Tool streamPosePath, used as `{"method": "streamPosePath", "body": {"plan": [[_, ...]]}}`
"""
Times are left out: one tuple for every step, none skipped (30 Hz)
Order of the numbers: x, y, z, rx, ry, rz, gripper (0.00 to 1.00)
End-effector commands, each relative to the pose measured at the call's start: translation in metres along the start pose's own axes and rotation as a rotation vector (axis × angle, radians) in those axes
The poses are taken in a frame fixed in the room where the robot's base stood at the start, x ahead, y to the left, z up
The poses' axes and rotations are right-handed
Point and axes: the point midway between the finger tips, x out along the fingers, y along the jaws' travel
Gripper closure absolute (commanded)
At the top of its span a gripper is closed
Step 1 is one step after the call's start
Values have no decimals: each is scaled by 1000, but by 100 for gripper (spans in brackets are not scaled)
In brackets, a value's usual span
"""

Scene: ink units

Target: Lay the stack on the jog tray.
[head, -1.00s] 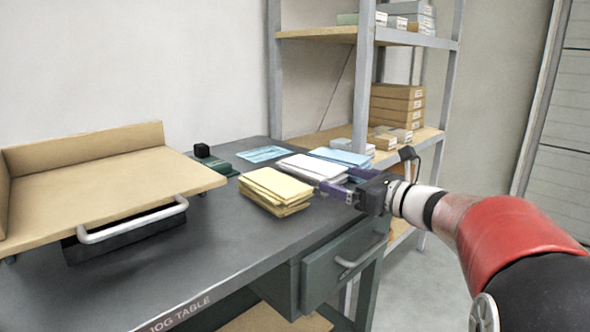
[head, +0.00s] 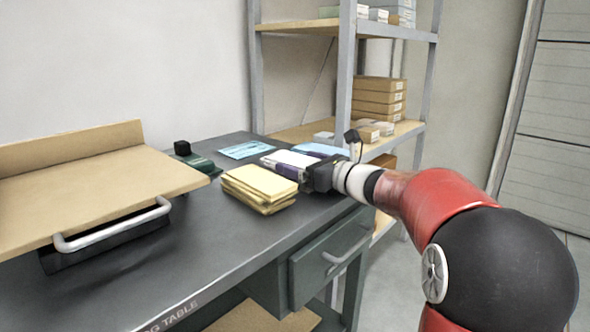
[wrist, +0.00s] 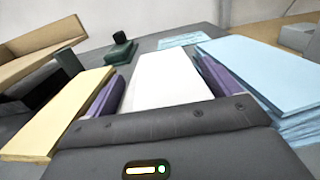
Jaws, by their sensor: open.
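A white paper stack (head: 296,158) lies on the table between a yellow stack (head: 260,184) and a blue stack (head: 330,150). My gripper (head: 287,157) is open and low at the table's right end. In the wrist view, its purple fingers lie on both sides of the white stack (wrist: 170,78), one between white and yellow (wrist: 60,112), the other between white and blue (wrist: 262,70). I cannot tell whether the fingers touch the paper. The jog tray (head: 90,188), a tan tilted board with raised edges, stands at the left end of the table, empty where visible.
A grey handle bar (head: 112,226) juts from the tray's front. A small dark green device (head: 195,160) and a flat blue printed sheet (head: 247,150) lie behind the stacks. A shelf with boxes (head: 380,100) stands behind right. The table (head: 195,240) is bare in front.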

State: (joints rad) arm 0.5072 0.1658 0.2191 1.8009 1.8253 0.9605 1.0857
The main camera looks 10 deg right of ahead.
Motion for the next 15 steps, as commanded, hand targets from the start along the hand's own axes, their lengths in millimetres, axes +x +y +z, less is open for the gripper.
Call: {"method": "streamPosePath", "body": {"plan": [[0,0,0,0,0,0,11],[0,0,0,0,0,0,11],[0,0,0,0,0,0,11],[0,0,0,0,0,0,12],[0,0,0,0,0,0,16],[0,0,0,0,0,0,21],[0,0,0,0,0,0,25],[0,0,0,0,0,0,29],[0,0,0,0,0,0,34],[0,0,0,0,0,0,38],[0,0,0,0,0,0,42],[0,0,0,0,0,0,48],[0,0,0,0,0,0,52],[0,0,0,0,0,0,55],[0,0,0,0,0,0,61]]}}
